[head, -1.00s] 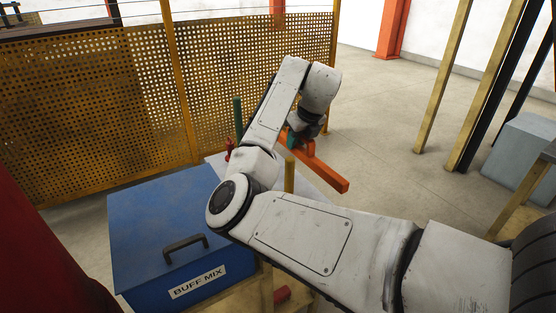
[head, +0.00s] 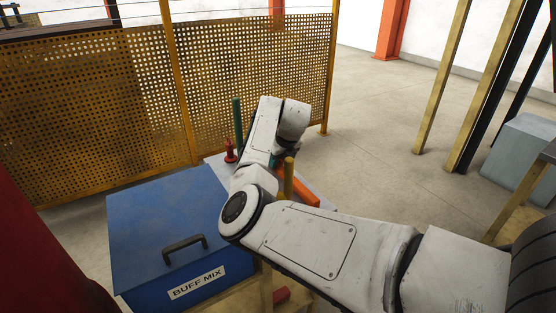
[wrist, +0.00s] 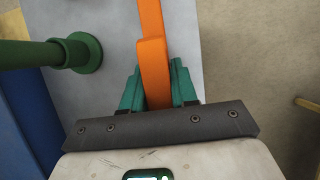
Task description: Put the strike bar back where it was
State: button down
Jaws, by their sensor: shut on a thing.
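The strike bar is an orange bar (wrist: 153,60), seen in the wrist view running up from between the teal fingers of my gripper (wrist: 158,88). My gripper is shut on it. In the head view the bar's orange end (head: 299,188) shows to the right of my arm, over or at the pale table top (head: 316,187). My arm hides the gripper and most of the bar there. I cannot tell whether the bar touches the table.
A green post (head: 238,122) with a round base stands left of the bar; it also shows in the wrist view (wrist: 80,53). A red object (head: 231,151) and a yellowish post (head: 289,178) stand near. A blue BUFF MIX bin (head: 165,220) is left, a mesh fence (head: 95,110) behind.

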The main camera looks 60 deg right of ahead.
jog(key=c, duration=0.9)
grip_release()
jog(key=v, duration=1.2)
